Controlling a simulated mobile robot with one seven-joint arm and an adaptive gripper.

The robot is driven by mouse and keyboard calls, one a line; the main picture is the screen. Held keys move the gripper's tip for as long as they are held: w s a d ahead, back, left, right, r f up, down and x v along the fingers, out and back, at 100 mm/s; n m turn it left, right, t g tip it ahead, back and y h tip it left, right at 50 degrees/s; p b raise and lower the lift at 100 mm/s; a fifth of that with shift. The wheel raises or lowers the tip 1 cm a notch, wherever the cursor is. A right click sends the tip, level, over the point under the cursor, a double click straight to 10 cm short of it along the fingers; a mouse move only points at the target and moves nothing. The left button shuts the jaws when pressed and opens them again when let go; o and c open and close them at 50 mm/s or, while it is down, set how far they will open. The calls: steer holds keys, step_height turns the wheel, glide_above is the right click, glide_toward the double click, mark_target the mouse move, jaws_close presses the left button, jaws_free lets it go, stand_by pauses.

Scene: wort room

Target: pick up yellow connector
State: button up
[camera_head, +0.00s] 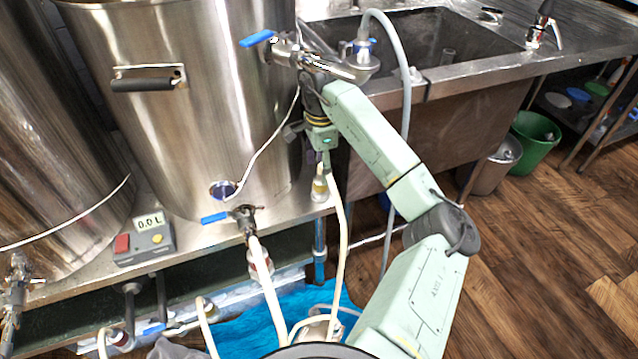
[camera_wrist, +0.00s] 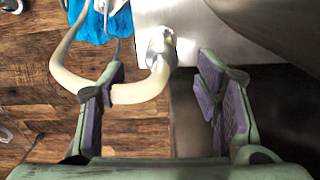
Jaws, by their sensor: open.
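The yellow connector (camera_head: 320,186) stands upright on the edge of the steel bench, with a cream hose attached to it. My gripper (camera_head: 322,160) is just above it in the head view, pointing down, and partly hides its top. In the wrist view, my gripper (camera_wrist: 163,82) is open, with purple-padded fingers to left and right. The curved hose lies between the fingers, close to the left one. The hose's end fitting (camera_wrist: 160,46) is seen from above just beyond the fingertips; its yellow colour is not clear there. Nothing is gripped.
A large steel kettle (camera_head: 190,90) stands close left of my gripper, with a blue-handled valve (camera_head: 240,214) low on it. A control box (camera_head: 145,238) is on the bench. A grey hose (camera_head: 406,100) hangs from the sink (camera_head: 470,85). Wooden floor lies open at right.

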mark_target(321, 184)
step_height(321, 184, down, 7)
steer(key=shift+w+f+p, duration=0.1)
steer(key=shift+f+p, duration=0.05)
steer(key=shift+p, duration=0.55)
steer(key=shift+c, duration=0.4)
steer(key=c, duration=1.3)
steer(key=shift+r, duration=0.55)
step_height(321, 184, up, 2)
steer(key=shift+w+r+b, duration=0.1)
steer(key=shift+r+b, duration=0.1)
steer(key=shift+b, duration=0.4)
steer(key=s+d+r+b, duration=0.1)
steer(key=s+b, duration=0.2)
steer(key=s, duration=1.3)
steer(key=shift+r, duration=0.3)
steer(key=shift+s, duration=0.1)
